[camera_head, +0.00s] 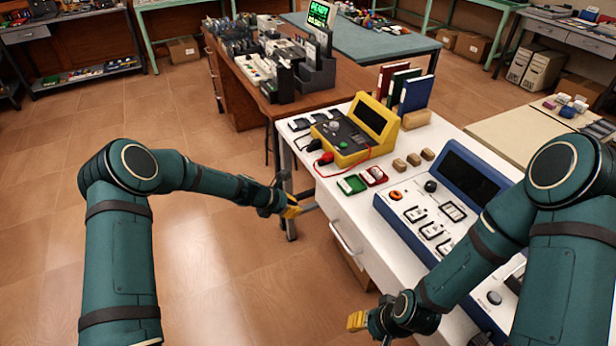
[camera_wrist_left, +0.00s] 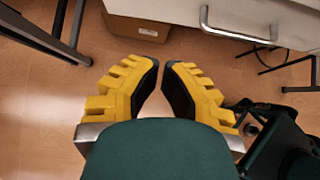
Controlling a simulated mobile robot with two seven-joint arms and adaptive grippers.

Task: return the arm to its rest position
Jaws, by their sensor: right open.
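My left gripper (camera_head: 293,210) is at the end of the left arm in the head view, beside the left front side of the white table and over the floor. In the left wrist view its two yellow fingers with dark pads (camera_wrist_left: 163,70) lean toward each other. A narrow gap shows between their tips, with nothing held there. My right gripper (camera_head: 357,321) is low in the head view, in front of the white table, with a yellow finger showing. It is open, and I see nothing held in it.
The white table (camera_head: 335,205) has a drawer handle (camera_wrist_left: 238,35) near my left gripper. On it stand a yellow instrument (camera_head: 352,133), a blue console (camera_head: 455,190) partly behind my right arm, and upright binders (camera_head: 404,85). A brown desk (camera_head: 238,90) stands behind. The floor at left is clear.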

